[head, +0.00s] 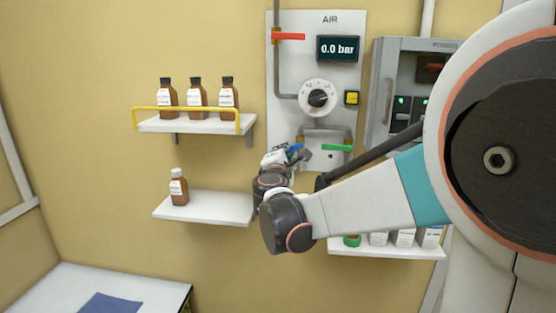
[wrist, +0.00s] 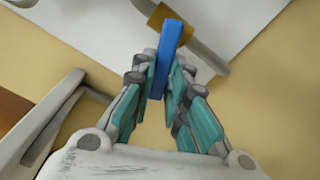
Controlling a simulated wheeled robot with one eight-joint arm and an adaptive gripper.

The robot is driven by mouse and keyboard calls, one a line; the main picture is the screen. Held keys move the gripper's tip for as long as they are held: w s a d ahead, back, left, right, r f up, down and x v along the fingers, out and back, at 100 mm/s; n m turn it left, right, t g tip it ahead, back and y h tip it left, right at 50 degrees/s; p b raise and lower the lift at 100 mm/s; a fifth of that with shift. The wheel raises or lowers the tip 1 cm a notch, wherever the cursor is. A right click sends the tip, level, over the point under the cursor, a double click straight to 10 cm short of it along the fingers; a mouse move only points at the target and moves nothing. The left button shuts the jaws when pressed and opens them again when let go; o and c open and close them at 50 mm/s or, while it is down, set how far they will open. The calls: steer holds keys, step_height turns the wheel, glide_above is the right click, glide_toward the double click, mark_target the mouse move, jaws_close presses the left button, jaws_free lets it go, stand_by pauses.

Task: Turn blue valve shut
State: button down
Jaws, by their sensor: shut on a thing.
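The blue valve handle (head: 295,148) is at the lower left of the white AIR panel and looks tilted in the head view, partly hidden by my gripper (head: 301,155). In the wrist view the blue handle (wrist: 168,45) is a long bar running up from between my gripper's fingers (wrist: 162,92) to a brass-coloured fitting on a grey pipe. My gripper is shut on the handle's near part, with a teal-padded finger on each side.
The AIR panel (head: 342,93) carries a red handle (head: 289,36), a dial (head: 318,97), a yellow button (head: 351,97), a green handle (head: 337,147) and a display reading 0.0 bar (head: 338,48). Shelves with brown bottles (head: 197,93) are to the left. A grey cabinet (head: 388,92) is to the right.

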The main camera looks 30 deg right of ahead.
steer(key=shift+w+a+r+m, duration=0.1)
steer(key=shift+r+m, duration=0.35)
steer(key=shift+m, duration=0.7)
steer(key=shift+a+r+m, duration=0.1)
steer(key=shift+r+m, duration=0.35)
steer(key=shift+m, duration=0.7)
steer(key=c, duration=1.6)
jaws_free()
steer(key=shift+o, duration=0.2)
steer(key=v, duration=1.2)
